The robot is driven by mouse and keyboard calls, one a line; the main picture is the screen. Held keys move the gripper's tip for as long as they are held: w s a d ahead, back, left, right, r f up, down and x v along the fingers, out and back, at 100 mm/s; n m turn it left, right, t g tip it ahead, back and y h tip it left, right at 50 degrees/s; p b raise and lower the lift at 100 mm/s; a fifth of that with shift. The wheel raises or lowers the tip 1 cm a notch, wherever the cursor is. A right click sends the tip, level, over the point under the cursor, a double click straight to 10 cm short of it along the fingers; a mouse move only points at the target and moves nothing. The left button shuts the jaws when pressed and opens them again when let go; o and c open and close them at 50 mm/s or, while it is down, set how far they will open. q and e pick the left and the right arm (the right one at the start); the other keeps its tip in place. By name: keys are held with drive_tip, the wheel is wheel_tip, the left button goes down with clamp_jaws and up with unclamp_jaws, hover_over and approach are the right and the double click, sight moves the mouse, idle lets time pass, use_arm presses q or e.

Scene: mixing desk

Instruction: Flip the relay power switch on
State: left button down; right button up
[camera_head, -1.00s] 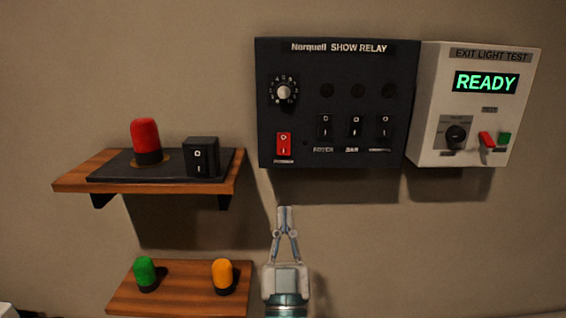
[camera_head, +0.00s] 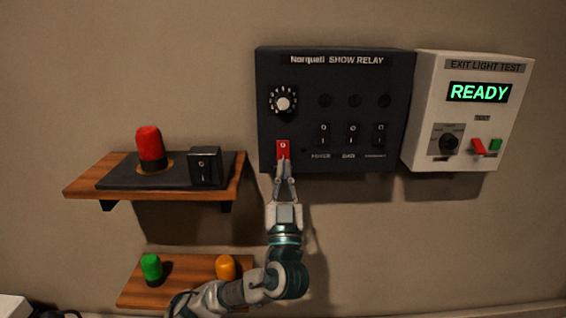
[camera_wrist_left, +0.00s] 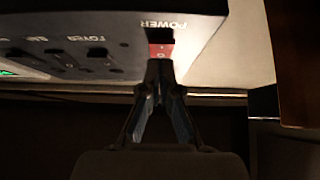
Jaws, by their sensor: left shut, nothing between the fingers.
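The relay box (camera_head: 345,75) is a dark panel marked "SHOW RELAY" on the wall. Its red power switch (camera_head: 283,147) is at the lower left, under a dial. The switch also shows red in the left wrist view (camera_wrist_left: 160,50), beside the word POWER. My left gripper (camera_head: 283,161) is shut and empty, with its fingertips at the lower part of the switch. The tips cover that part, and I cannot tell if they press on it. In the left wrist view the gripper (camera_wrist_left: 158,68) points at the switch. My right gripper is not in view.
Black switches (camera_head: 352,134) sit right of the red one. A white exit light test box (camera_head: 467,110) reading READY adjoins the relay. An upper shelf (camera_head: 88,185) holds a red lamp and black switch; a lower shelf (camera_head: 190,292) holds green and orange lamps.

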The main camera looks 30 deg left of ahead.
use_arm(q)
drive_tip(key=shift+w+a+f, duration=0.1)
drive_tip(key=shift+w+a, duration=0.2)
drive_tip(key=shift+w, duration=0.35)
drive_tip(key=shift+a, duration=0.25)
drive_tip(key=shift+w+f+b, duration=0.1)
drive_tip(key=shift+f+b, duration=0.15)
drive_tip(key=shift+b, duration=0.9)
drive_tip(key=shift+d+r+p, duration=0.15)
drive_tip(key=shift+r+p, duration=0.15)
drive_tip(key=shift+p, duration=0.05)
drive_tip(key=shift+f, duration=0.1)
